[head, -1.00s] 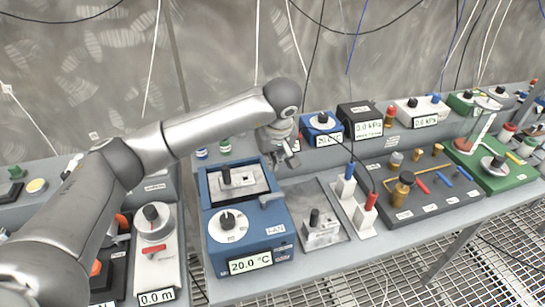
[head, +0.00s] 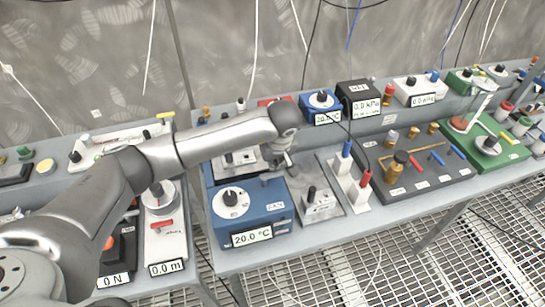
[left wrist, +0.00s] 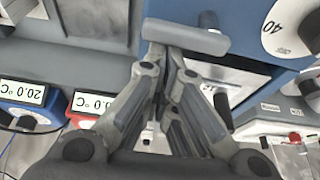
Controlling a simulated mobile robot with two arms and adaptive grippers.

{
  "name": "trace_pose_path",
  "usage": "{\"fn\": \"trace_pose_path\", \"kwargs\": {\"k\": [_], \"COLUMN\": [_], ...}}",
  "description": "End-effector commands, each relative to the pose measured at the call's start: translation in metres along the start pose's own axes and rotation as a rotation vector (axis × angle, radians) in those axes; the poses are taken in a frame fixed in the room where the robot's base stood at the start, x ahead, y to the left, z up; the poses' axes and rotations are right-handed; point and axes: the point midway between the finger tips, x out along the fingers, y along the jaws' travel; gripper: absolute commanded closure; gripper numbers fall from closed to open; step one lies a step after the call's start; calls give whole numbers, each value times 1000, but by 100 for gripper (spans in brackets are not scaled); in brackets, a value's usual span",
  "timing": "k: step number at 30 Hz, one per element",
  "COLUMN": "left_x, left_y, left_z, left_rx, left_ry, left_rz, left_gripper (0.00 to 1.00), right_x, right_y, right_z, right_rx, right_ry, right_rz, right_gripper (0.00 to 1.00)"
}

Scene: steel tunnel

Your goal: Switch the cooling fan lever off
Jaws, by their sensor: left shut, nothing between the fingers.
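The blue box (head: 262,222) has a 20.0 °C display, a white dial with a black knob, and a FAN label on its right side. A small grey lever (head: 271,179), apparently the fan lever, is on its top near that label. My left gripper (head: 279,163) is shut and empty, just behind the lever. In the left wrist view a grey bar (left wrist: 186,36), likely this lever, crosses the fingertips beside the blue box (left wrist: 245,28). I cannot tell whether they touch. My forearm partly hides the box's rear well. My right gripper is not in view.
A plate with a black-handled switch (head: 318,203) and a stand with blue and red posts (head: 352,180) are close on the right. A small blue 20.0 °C unit (head: 322,107) is behind. A white unit (head: 163,225) is on the left.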

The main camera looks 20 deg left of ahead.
Motion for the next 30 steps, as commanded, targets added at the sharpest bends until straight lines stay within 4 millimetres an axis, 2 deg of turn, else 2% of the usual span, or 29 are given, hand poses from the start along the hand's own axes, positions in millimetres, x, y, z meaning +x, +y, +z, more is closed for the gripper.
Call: {"fn": "trace_pose_path", "kwargs": {"k": [20,26,30], "left_x": [0,1,2], "left_y": [3,4,6], "left_z": [4,6,9], "left_rx": [88,147,228], "left_ry": [0,1,3], "left_rz": [31,51,80], "left_gripper": [100,100,100], "right_x": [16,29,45], "right_y": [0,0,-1], "right_z": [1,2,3], "right_rx": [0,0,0], "right_ry": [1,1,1], "right_rz": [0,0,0], "right_gripper": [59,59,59]}}
